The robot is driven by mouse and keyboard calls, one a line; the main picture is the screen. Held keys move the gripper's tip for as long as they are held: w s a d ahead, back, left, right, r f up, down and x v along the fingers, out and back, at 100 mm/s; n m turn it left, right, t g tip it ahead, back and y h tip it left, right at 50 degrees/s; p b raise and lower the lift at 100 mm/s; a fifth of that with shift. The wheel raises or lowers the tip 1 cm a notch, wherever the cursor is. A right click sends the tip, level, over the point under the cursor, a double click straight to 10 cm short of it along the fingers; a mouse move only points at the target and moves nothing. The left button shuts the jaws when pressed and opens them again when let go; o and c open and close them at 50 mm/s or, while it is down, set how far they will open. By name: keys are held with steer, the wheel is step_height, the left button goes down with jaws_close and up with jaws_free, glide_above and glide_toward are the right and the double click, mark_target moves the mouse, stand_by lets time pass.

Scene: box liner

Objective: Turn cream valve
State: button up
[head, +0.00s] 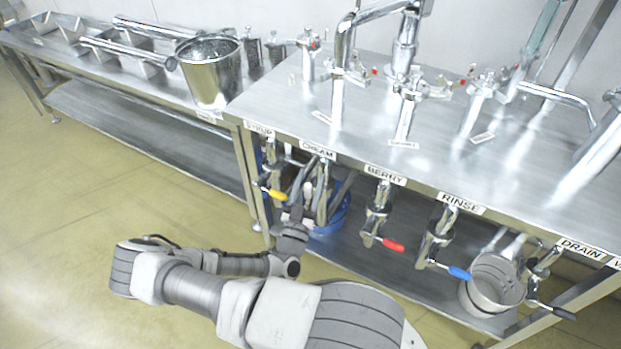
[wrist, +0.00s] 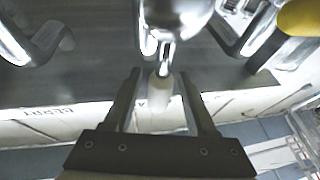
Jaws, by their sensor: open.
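The cream valve (head: 322,190) hangs under the table edge below the CREAM label (head: 317,149). In the wrist view its shiny metal body (wrist: 175,15) is at the top centre, with a pale handle (wrist: 162,88) pointing down toward my gripper. My gripper (wrist: 160,80) is open, with one finger on each side of the pale handle. I cannot tell whether either finger touches it. In the head view my gripper (head: 293,215) is at the cream valve's front, and my wrist partly hides the handle.
The yellow-handled syrup valve (head: 276,194) is close on the left; its yellow handle shows in the wrist view (wrist: 300,17). The red-handled berry valve (head: 382,240) and blue-handled rinse valve (head: 455,270) are to the right. A blue container (head: 338,222) sits on the shelf behind.

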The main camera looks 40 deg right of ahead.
steer(key=v, duration=1.1)
steer(key=shift+a, duration=0.1)
steer(key=s+a+r+n+g+y+p, duration=0.2)
steer(key=a+r+y, duration=0.3)
steer(key=r, duration=1)
steer(key=s+a+r+n+g+y+p, duration=0.2)
steer(key=s+a+r+n+y+p, duration=0.2)
steer(key=r, duration=1.1)
steer(key=s+a+r+n+g+y+p, duration=0.3)
steer(key=a+r+y, duration=0.4)
steer(key=r, duration=0.8)
steer(key=shift+r+n+y+p, duration=0.4)
steer(key=shift+n+y+p, duration=0.55)
steer(key=shift+y, duration=0.35)
steer(key=shift+s, duration=0.15)
